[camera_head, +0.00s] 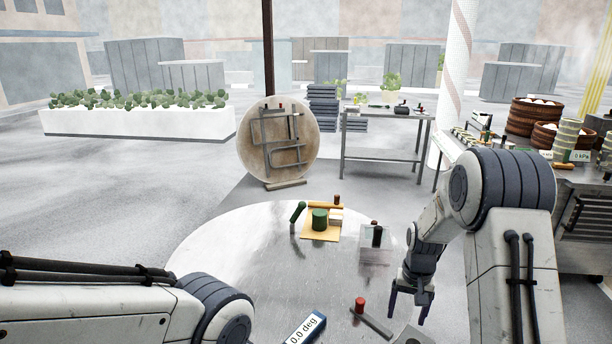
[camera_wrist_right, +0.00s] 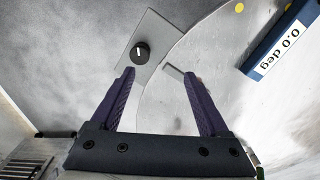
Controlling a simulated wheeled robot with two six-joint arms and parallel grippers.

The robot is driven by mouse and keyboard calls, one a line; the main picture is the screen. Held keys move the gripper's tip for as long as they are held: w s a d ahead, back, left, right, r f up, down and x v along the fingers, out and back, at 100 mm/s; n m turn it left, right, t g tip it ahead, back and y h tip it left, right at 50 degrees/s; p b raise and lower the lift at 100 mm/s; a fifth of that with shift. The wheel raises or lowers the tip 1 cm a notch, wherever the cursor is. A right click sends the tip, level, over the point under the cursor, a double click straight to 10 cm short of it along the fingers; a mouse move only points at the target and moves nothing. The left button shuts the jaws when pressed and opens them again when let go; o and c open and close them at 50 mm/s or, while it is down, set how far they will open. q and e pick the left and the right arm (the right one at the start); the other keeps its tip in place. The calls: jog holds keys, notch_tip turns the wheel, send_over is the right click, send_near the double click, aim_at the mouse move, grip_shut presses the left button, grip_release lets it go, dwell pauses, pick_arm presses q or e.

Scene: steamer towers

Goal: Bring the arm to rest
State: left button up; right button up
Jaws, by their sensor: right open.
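My right gripper (camera_head: 411,305) hangs open and empty over the right front edge of the round metal table (camera_head: 230,262). Its two spread fingers also show in the right wrist view (camera_wrist_right: 158,85), with nothing between them. Beyond the fingertips in that view is a grey plate (camera_wrist_right: 160,32) with a black knob (camera_wrist_right: 140,51). My left arm comes in at the lower left of the head view, but its gripper is out of the picture.
On the round table are a yellow board (camera_head: 321,236) with a green cylinder (camera_head: 319,219), a clear block (camera_head: 374,257), a red-topped lever (camera_head: 372,319) and a "0.0 deg" display (camera_head: 305,328). Steamer baskets (camera_head: 535,115) stand on the counter at right. A workbench (camera_head: 385,116) stands behind.

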jog(key=s+a+r+n, duration=0.35)
jog(key=a+r, duration=0.35)
jog(key=a, duration=0.4)
jog(key=s+a+r+n, duration=0.2)
jog(key=s+a, duration=0.2)
jog(key=s, duration=0.4)
jog(key=s+a+r+n, duration=0.3)
jog(key=s+a, duration=0.1)
jog(key=s, duration=0.4)
jog(key=s+a+r+n+y, duration=0.1)
jog(key=s+a+r+n, duration=0.1)
jog(key=s, duration=0.6)
jog(key=a+n, duration=0.1)
jog(key=a, duration=0.1)
jog(key=shift+s+a+r, duration=0.15)
jog(key=shift+s+a, duration=0.15)
jog(key=shift+a, duration=0.05)
jog(key=shift+d, duration=0.1)
dwell(0.9)
